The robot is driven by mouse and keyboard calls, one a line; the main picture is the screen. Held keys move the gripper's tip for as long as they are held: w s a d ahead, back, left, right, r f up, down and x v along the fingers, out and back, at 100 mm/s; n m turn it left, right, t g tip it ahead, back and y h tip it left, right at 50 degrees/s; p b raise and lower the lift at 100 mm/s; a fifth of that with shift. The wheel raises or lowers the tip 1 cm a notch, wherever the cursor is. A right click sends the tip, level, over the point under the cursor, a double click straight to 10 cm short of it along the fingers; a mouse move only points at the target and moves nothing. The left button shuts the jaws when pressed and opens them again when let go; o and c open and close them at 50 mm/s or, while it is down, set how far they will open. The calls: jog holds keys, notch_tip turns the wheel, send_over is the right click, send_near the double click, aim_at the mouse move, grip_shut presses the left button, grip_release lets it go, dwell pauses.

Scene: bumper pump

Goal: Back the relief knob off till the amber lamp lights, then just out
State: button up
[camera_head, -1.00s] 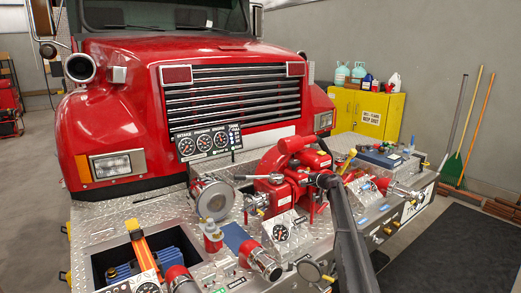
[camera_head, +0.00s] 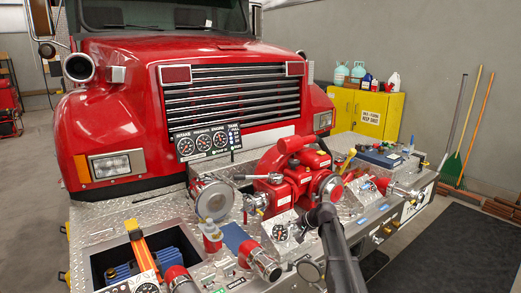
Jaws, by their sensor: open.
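My dark arm rises from the bottom edge, and its end with my gripper (camera_head: 310,220) is over the front pump deck, just right of a small gauge panel (camera_head: 281,232). My gripper is open and small in view; its fingers are hard to make out. It seems to hold nothing. The red pump (camera_head: 285,180) stands behind it, with a round metal-ringed port (camera_head: 331,187) facing forward. I cannot pick out the relief knob or the amber lamp for certain; small fittings around the gauge panel are partly covered by my arm.
A gauge board (camera_head: 208,142) stands before the red truck's grille. Capped outlets (camera_head: 213,201), a red-ringed pipe (camera_head: 262,264) and an orange-handled tool (camera_head: 140,245) crowd the deck (camera_head: 110,215). A yellow cabinet (camera_head: 368,112) stands at the back right.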

jog(key=s+d+f+n+g+h, duration=0.2)
jog(key=s+h, duration=0.1)
jog(key=s, duration=1.4)
jog(key=s+d+f+n+g+h, duration=0.2)
jog(key=s+f+g+h, duration=0.1)
jog(key=s, duration=1.4)
jog(key=shift+d+f+h, duration=0.15)
jog(key=shift+d+h, duration=0.2)
jog(key=shift+h, duration=0.25)
jog(key=shift+w, duration=0.1)
